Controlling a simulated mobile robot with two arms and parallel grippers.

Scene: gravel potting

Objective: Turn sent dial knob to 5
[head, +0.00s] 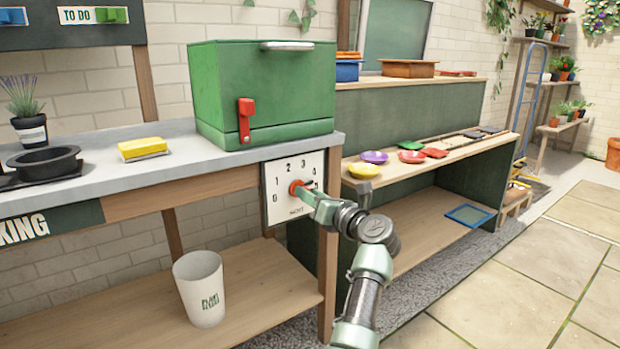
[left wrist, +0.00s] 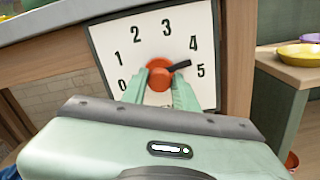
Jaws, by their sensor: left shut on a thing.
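The dial knob (head: 295,187) is orange-red with a black pointer, on a white plate (head: 273,207) numbered 0 to 5 on the bench end under the green box. In the left wrist view the knob (left wrist: 159,79) sits between the two pale green fingers of my left gripper (left wrist: 160,88), which is shut on it. The black pointer (left wrist: 182,66) points right and slightly up, between 4 and 5, nearer 5. In the head view my left gripper (head: 305,194) reaches the dial from the lower right and covers part of the plate. My right gripper is not in view.
The green box (head: 262,95) with a red handle (head: 246,112) stands on the bench above the dial. A yellow sponge (head: 142,147) and black pot lie left. A white bin (head: 200,288) stands on the lower shelf. Colored saucers (head: 374,157) lie on the bench at right.

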